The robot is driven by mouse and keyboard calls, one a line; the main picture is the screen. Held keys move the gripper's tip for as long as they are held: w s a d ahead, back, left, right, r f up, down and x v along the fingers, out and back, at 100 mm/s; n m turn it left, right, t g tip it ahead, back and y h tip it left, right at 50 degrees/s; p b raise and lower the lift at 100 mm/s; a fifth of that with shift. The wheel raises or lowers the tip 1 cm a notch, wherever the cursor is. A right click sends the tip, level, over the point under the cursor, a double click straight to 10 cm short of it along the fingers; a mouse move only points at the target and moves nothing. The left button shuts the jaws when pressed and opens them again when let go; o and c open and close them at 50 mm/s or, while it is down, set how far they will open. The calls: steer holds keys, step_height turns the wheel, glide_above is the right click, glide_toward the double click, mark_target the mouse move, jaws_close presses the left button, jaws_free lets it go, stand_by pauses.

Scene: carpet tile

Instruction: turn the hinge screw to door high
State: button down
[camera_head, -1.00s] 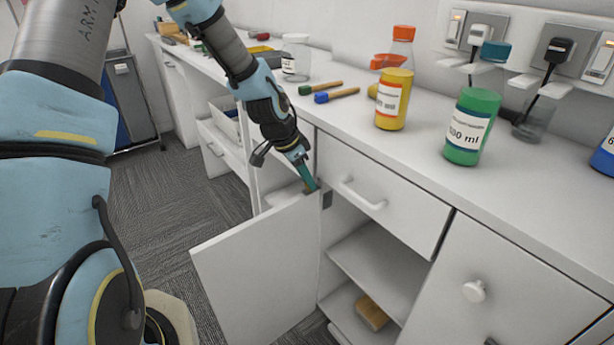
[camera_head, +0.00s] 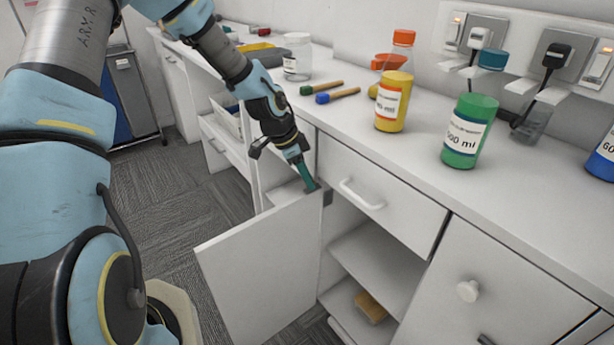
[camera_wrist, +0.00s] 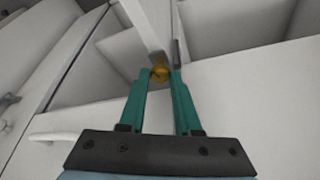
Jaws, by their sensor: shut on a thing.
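The open white cabinet door (camera_head: 262,265) stands swung out from the cabinet, below the drawer. At its upper hinge edge is a grey hinge plate (camera_head: 327,197). The hinge screw (camera_wrist: 159,73) shows as a small yellow-brass round head in the wrist view, between my gripper's fingertips. My gripper (camera_head: 310,186) has teal fingers and points down at the top hinge corner of the door. In the wrist view my gripper (camera_wrist: 160,78) is shut on the screw, the fingers a screw-width apart. In the head view the fingers hide the screw.
The drawer (camera_head: 375,195) with its bar handle is closed just right of my gripper. The open cabinet holds a shelf (camera_head: 375,262) and a tan block (camera_head: 370,306). Bottles, including a yellow one (camera_head: 393,102) and a green one (camera_head: 469,131), stand on the counter.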

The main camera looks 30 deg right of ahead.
steer(key=c, duration=0.9)
jaws_free()
steer(key=v, duration=1)
steer(key=shift+r+b, duration=0.3)
steer(key=shift+r, duration=0.1)
steer(key=shift+a, duration=0.15)
